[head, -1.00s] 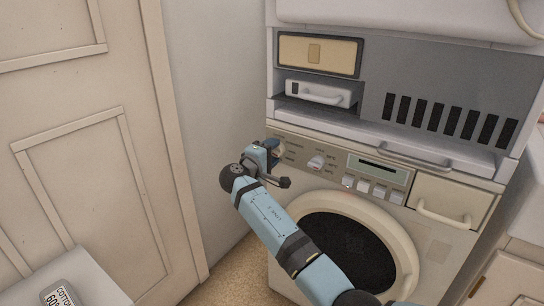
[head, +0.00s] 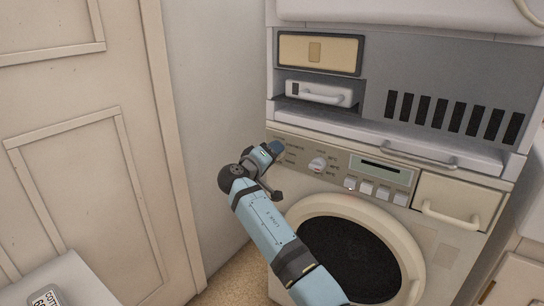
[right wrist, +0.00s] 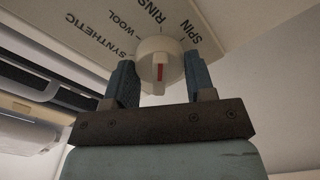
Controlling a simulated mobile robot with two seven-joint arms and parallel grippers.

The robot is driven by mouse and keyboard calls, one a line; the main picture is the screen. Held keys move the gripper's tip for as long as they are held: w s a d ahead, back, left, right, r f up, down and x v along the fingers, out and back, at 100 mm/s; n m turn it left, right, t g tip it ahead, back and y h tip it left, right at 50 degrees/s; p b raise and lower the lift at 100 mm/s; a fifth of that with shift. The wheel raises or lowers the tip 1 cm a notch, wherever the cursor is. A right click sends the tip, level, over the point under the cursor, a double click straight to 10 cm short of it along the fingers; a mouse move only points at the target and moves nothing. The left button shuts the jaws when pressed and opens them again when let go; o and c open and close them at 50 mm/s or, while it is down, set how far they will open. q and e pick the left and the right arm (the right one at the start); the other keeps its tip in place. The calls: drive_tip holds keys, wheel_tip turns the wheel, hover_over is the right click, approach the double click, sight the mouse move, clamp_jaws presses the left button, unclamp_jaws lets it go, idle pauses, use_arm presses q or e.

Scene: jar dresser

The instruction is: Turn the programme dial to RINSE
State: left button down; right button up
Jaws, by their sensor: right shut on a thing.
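The programme dial (right wrist: 158,52) is a round cream knob with a raised grip bar and a red line. In the right wrist view, SYNTHETIC, WOOL, RINSE (partly cut off) and SPIN are printed around it. The red line runs up and down in line with the RINSE side, but I cannot tell which end is the pointer. My right gripper (right wrist: 159,70) has its blue fingers on both sides of the dial and is shut on it. In the head view my right gripper (head: 270,151) covers the dial at the panel's left end. My left gripper is out of view.
The washing machine's panel (head: 338,156) also carries a second knob (head: 318,164), a dark display (head: 383,169) and several white buttons (head: 367,187). A shelf with a handle (head: 420,160) juts out above. A wall stands close on the left.

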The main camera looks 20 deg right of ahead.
sight(276, 127)
idle(0.3)
drive_tip(key=o, duration=0.9)
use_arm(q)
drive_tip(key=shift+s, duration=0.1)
